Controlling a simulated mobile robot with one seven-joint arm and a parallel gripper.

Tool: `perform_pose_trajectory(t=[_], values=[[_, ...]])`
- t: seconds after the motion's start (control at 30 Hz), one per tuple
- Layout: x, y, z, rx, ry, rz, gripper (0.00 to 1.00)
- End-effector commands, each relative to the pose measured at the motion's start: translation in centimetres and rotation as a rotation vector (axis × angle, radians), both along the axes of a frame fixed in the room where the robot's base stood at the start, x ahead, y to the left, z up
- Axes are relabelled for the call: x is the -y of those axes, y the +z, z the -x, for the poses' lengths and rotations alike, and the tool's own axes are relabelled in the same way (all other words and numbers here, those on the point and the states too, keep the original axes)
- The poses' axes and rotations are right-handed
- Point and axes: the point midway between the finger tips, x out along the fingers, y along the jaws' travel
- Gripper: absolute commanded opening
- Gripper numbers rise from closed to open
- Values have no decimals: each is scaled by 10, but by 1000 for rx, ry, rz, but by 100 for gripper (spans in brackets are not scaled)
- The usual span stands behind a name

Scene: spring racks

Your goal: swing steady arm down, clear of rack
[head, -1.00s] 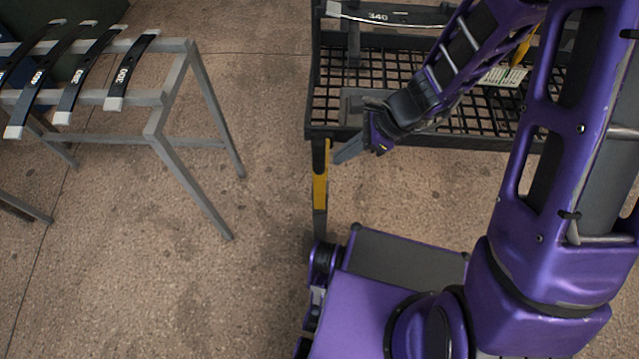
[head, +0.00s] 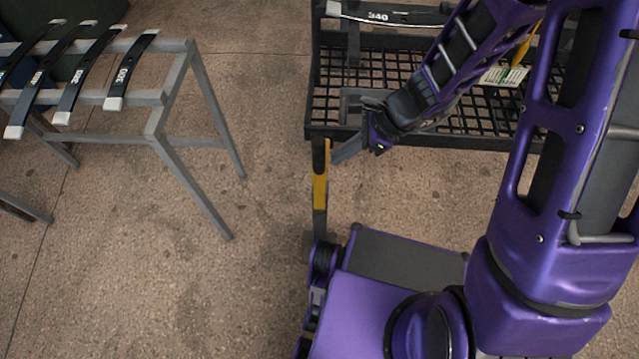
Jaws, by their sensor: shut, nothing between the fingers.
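A narrow yellow bar (head: 320,188) stands upright at the front left corner of the black mesh rack (head: 470,141), against or in front of its dark leg. I cannot tell for sure that it is the steady arm. Another yellow piece (head: 525,48) shows at the upper right, partly hidden behind my arm. My gripper (head: 338,158) is shut and empty, pointing left and down, just below the rack's front edge. Its tips are just right of the yellow bar's top; whether they touch it I cannot tell.
A dark spring marked 340 (head: 390,16) lies across the rack's top. A grey stand (head: 188,80) at left bears several dark springs with pale ends. The floor (head: 265,180) between stand and rack is clear. My arm hides the rack's right part.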

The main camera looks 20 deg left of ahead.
Motion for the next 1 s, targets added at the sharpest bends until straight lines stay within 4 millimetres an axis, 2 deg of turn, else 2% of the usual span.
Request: perform_pose_trajectory(t=[1.0], values=[[-41, 0, 10, -1, 3, -2, 0]])
